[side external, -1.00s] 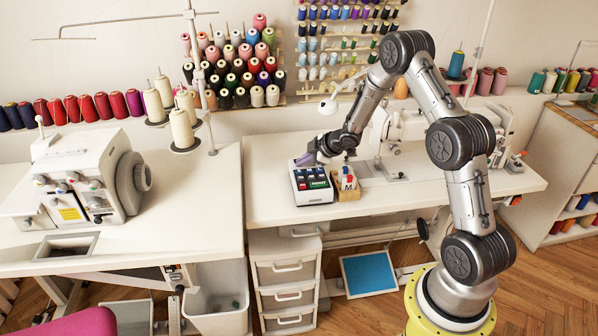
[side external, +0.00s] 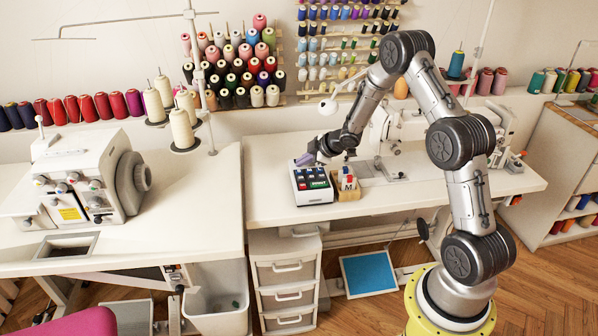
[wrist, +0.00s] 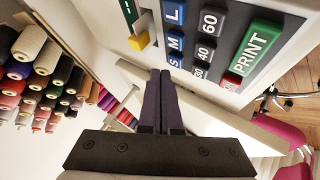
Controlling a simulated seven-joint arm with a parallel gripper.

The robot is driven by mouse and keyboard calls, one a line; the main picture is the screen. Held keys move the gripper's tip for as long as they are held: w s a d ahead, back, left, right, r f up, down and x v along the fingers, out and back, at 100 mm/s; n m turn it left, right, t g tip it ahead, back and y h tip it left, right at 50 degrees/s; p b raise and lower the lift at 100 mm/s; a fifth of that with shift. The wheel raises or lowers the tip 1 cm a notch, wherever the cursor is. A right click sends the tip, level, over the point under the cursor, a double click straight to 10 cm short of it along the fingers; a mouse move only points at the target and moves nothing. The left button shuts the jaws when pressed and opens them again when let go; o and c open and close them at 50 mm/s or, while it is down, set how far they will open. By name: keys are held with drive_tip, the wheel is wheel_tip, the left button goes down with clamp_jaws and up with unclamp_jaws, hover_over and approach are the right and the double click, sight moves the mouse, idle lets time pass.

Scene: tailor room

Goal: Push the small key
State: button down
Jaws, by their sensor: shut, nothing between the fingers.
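The small key, a blue key marked S (wrist: 174,62), is on a white key panel (wrist: 240,98) in the wrist view. It sits at the end of a blue row with M (wrist: 175,41) and L (wrist: 175,12). My gripper (wrist: 161,72) is shut and empty, its dark fingertips just beside and below the S key in the picture. I cannot tell whether they touch it. In the side view the panel (side external: 312,198) stands near the table's front edge, with my gripper (side external: 305,160) at its back left.
Grey number keys (wrist: 204,53), a green PRINT key (wrist: 255,46) and a red key (wrist: 231,82) lie beside the blue row. A small wooden box (side external: 347,194) marked M stands right of the panel. A sewing machine (side external: 405,125) is behind.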

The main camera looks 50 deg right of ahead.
sight(303, 172)
drive_tip(key=shift+f, duration=0.2)
idle(0.6)
drive_tip(key=shift+f, duration=0.25)
drive_tip(key=shift+f, duration=0.45)
idle(0.8)
drive_tip(key=shift+r, duration=0.85)
wheel_tip(303, 172, up, 5)
idle(0.6)
idle(0.3)
